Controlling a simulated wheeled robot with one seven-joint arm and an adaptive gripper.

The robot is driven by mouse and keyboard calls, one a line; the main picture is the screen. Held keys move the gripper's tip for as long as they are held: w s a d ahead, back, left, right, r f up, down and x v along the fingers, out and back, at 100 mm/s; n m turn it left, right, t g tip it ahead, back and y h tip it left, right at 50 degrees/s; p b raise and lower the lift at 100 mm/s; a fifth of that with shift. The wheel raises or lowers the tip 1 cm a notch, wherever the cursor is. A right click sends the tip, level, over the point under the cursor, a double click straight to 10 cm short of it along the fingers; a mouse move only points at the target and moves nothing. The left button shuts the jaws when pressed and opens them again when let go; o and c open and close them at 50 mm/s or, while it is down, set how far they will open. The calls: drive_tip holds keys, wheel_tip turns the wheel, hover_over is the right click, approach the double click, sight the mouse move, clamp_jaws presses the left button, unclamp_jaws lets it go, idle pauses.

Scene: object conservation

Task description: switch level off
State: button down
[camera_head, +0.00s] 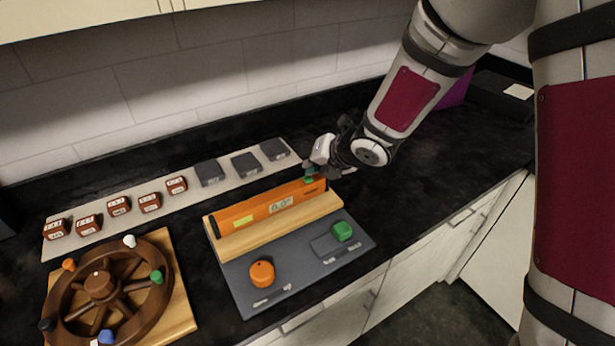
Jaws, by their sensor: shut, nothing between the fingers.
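An orange level (268,207) lies on a light wooden block in the middle of the counter. Its display reads about 0.0°, and a small yellow-green window sits to the left of the display. A green button (309,180) shows on top near the level's right end. My gripper (310,171) is shut and empty, its fingertips right at this button from above. I cannot tell whether they touch it. The gripper partly hides the far right end of the level.
A grey board (240,278) in front holds an orange knob-like piece (262,273) and a green piece (342,231). A wooden wheel (103,287) with coloured pegs stands at left. Behind, a pale strip (226,188) carries brown marked blocks and dark grey blocks. The counter at right is clear.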

sight(311, 177)
drive_tip(key=shift+f, duration=0.25)
drive_tip(key=shift+f+b, duration=0.25)
drive_tip(key=shift+b, duration=0.35)
drive_tip(key=shift+r, duration=0.5)
drive_tip(key=shift+p, duration=0.3)
wheel_tip(311, 177, up, 6)
drive_tip(key=p, duration=0.5)
drive_tip(key=shift+s, duration=0.1)
